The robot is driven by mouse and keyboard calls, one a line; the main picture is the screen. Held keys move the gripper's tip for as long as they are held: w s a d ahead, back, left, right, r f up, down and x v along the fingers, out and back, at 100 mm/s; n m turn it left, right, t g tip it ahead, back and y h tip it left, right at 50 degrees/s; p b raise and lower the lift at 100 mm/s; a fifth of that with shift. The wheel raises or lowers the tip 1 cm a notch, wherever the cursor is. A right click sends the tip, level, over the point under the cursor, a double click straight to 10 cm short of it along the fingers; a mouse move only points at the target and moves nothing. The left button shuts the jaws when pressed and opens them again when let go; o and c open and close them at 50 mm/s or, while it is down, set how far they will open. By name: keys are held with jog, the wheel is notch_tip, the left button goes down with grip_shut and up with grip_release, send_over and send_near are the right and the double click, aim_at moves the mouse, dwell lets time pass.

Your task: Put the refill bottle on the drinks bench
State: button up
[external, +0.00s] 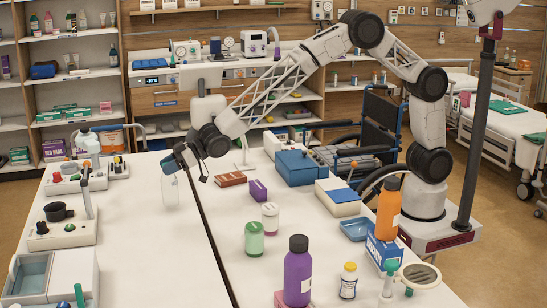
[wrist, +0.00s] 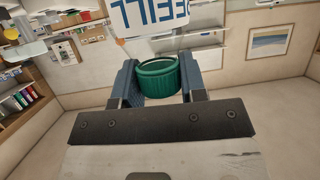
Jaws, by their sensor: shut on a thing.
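My gripper (external: 176,160) is shut on the refill bottle (external: 170,192), a clear, pale bottle that hangs below it, roughly upright. The bottle appears over the left white bench top (external: 142,245), left of the dark dividing strip. I cannot tell whether its base touches the surface. No sign names the drinks bench; the left top has basins and tap-like fittings.
On the left top stand a basin unit (external: 50,275), a knobbed unit (external: 62,225) and a pump bottle (external: 88,145). Right of the strip are a purple bottle (external: 298,272), an orange bottle (external: 388,210), a green jar (external: 254,238) and a blue box (external: 295,167). The left top's middle is clear.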

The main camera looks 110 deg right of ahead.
jog(key=shift+f, duration=0.9)
jog(key=o, duration=1.1)
jog(key=shift+v, duration=0.75)
jog(key=v, duration=1)
jog(key=shift+s, duration=0.25)
